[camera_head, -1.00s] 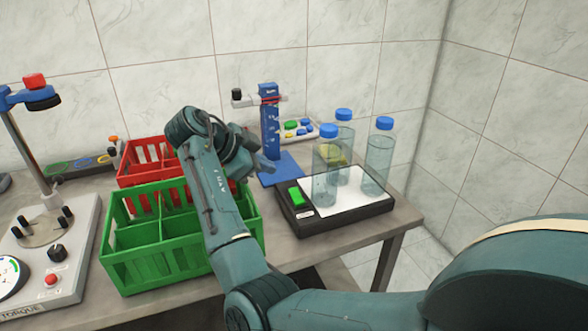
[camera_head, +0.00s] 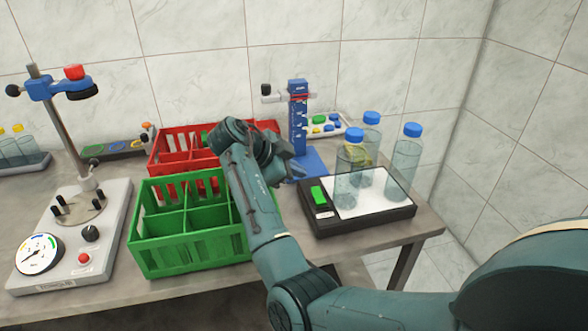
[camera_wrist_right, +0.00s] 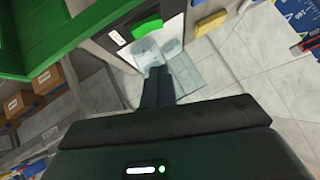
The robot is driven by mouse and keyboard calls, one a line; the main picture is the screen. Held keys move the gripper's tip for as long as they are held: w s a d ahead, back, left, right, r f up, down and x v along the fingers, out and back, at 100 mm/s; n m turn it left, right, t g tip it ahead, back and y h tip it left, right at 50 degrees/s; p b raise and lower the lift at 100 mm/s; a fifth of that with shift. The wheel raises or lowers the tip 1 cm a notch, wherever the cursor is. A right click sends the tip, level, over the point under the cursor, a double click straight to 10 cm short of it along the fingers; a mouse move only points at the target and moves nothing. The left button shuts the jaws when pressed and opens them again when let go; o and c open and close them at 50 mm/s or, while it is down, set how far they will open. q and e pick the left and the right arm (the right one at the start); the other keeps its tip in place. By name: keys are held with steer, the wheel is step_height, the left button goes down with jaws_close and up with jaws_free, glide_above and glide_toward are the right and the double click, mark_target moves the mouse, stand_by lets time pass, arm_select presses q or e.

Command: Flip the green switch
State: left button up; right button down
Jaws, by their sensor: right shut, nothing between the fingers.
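The green switch (camera_head: 318,194) is a small green rocker on the left end of the black device (camera_head: 365,221), which has a white top plate. In the right wrist view the switch (camera_wrist_right: 147,27) lies beyond the fingertips, beside a small white label. My right gripper (camera_head: 292,172) is just behind and left of the switch in the head view, apart from it as far as I can tell. In the right wrist view its fingers (camera_wrist_right: 158,73) are together with nothing between them. My left gripper is not in view.
Several blue-capped bottles (camera_head: 404,168) stand on the device. A green crate (camera_head: 190,249) and a red crate (camera_head: 180,147) are to the left, partly behind my right arm. A blue stand (camera_head: 298,115) rises behind the gripper. A torque tester (camera_head: 110,250) stands far left.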

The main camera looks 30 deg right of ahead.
glide_above(318, 196)
steer(key=a, duration=0.2)
steer(key=f, duration=0.4)
steer(key=shift+s+a, duration=0.2)
steer(key=shift+s, duration=0.05)
steer(key=f, duration=0.2)
steer(key=w+f, duration=0.1)
steer(key=shift+d+f+p, duration=0.15)
steer(key=shift+d+p, duration=0.15)
steer(key=shift+d, duration=0.05)
steer(key=shift+w+f, duration=0.2)
steer(key=shift+f, duration=0.3)
steer(key=shift+d+f, duration=0.1)
steer(key=shift+d, duration=0.1)
